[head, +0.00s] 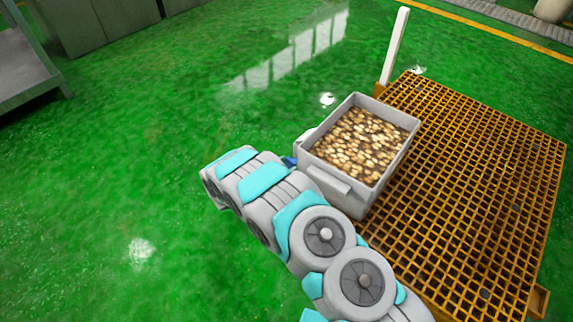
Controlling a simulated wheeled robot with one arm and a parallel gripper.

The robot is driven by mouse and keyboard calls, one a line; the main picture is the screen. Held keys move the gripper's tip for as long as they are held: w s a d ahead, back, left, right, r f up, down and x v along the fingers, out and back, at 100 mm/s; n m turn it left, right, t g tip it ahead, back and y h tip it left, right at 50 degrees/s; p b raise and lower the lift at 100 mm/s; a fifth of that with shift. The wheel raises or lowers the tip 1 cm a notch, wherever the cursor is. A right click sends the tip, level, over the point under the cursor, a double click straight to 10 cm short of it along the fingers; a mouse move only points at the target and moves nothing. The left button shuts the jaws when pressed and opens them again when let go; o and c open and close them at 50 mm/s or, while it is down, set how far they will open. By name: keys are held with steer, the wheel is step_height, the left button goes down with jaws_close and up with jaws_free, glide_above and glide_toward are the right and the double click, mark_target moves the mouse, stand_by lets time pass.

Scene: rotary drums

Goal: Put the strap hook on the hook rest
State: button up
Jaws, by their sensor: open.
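I cannot make out the strap hook or the hook rest in the head view. A small blue piece (289,161) shows between my arm and a grey bin, partly hidden; I cannot tell what it is. My arm reaches from the lower right up to the left, passing in front of the bin's lower left side. My gripper's fingers do not show; the far end of the arm is turned away or hides them.
The grey bin (349,190), full of brown and cream pieces, stands at the left edge of an orange grating platform (470,180). A white post (394,46) rises at the platform's far corner. A grey metal table (22,68) stands far left. Green floor (120,170) is clear at left.

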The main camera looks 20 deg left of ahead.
steer(key=shift+s+r, duration=0.1)
steer(key=shift+r, duration=0.15)
steer(key=p+v, duration=0.1)
steer(key=v, duration=1)
steer(key=shift+s+a, duration=0.2)
steer(key=shift+s, duration=0.1)
